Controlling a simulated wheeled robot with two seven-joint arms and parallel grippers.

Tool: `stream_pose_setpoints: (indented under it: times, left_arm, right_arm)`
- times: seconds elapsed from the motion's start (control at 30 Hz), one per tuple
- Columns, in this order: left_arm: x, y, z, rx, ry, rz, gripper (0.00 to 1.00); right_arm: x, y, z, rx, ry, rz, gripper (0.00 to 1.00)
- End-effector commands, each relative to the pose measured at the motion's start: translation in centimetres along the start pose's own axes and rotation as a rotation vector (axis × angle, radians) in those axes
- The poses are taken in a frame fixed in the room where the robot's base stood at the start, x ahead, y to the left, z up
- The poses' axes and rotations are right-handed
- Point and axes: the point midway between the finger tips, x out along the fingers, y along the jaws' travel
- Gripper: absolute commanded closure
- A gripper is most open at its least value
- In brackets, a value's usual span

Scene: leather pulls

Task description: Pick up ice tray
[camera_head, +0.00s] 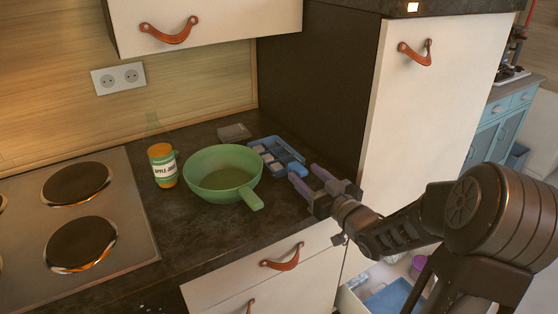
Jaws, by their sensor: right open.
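A blue ice tray (287,153) with pale cubes in it lies on the dark counter, beside the tall cabinet's side and behind the green pan. My right gripper (304,177) comes in from the right. Its two purple-grey fingers are apart and empty, with their tips close to the tray's front right end. I cannot tell whether they touch it. My left gripper is not in view.
A green pan (222,168) stands left of the tray, its handle pointing to the front right. An apple juice bottle (162,166), a clear box (234,132) and a stove (75,215) are also on the counter (200,240). An open drawer (385,285) is below right.

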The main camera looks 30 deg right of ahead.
Motion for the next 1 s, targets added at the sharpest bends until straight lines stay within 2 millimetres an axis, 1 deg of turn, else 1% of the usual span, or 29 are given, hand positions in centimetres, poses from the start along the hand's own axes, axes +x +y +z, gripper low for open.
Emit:
stream_pose_setpoints:
  times: [0.23, 0.33, 0.43, 0.97, 1.0]
  left_arm:
    - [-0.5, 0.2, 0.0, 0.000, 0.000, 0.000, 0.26]
    - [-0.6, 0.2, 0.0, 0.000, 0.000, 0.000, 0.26]
    - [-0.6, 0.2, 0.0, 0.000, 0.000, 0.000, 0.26]
    - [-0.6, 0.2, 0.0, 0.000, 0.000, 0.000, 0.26]
    - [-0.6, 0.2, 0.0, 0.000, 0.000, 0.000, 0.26]
  right_arm:
    - [3.5, -0.3, -0.1, 0.003, 0.000, -0.001, 0.47]
    - [4.5, -0.3, -0.1, 0.002, 0.000, 0.000, 0.47]
    - [4.8, -0.3, -0.1, 0.002, 0.000, 0.000, 0.47]
    - [4.7, -0.3, -0.1, 0.001, 0.000, 0.000, 0.47]
    - [4.7, -0.3, -0.1, 0.001, 0.000, 0.000, 0.50]
